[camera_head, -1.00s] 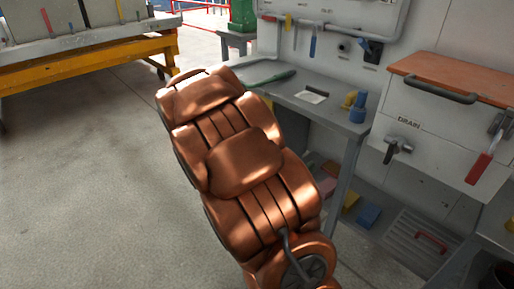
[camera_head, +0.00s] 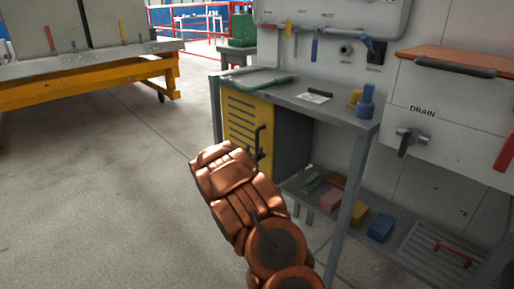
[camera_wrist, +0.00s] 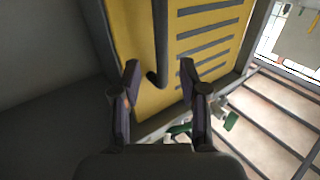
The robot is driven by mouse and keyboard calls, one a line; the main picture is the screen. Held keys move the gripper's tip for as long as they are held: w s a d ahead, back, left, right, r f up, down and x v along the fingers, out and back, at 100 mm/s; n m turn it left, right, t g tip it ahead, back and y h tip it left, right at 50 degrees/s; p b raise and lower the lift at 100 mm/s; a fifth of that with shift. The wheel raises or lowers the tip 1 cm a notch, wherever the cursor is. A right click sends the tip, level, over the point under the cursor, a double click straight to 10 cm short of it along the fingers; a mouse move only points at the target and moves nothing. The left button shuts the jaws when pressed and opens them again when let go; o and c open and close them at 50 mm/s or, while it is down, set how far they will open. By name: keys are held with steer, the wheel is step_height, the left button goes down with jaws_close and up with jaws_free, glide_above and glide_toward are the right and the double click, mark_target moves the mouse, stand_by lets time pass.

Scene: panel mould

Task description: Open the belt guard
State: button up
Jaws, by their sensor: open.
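The belt guard (camera_head: 240,116) is a yellow panel with dark slots on a dark grey cabinet under the workbench. It appears closed against its frame. Its black handle (camera_head: 259,142) stands upright near the panel's right edge. In the wrist view, the guard (camera_wrist: 221,20) fills the upper middle, and the handle (camera_wrist: 160,45) comes down from the top with its lower end bent. My gripper (camera_wrist: 159,72) is open, with the handle's lower end in the gap between its fingers. I cannot tell whether either finger touches it. In the head view, my copper-coloured arm hides the gripper.
The workbench top (camera_head: 290,92) is above the guard, with a green hose (camera_head: 265,88) on it. A lower shelf (camera_head: 340,214) holds several coloured blocks. A bench leg (camera_head: 347,200) stands right of my arm. The floor (camera_head: 100,190) to the left is clear.

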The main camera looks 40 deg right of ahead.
mark_target(257, 145)
steer(key=shift+b+x, duration=0.65)
steer(key=shift+x, duration=2.75)
steer(key=shift+w, duration=0.1)
jaws_close()
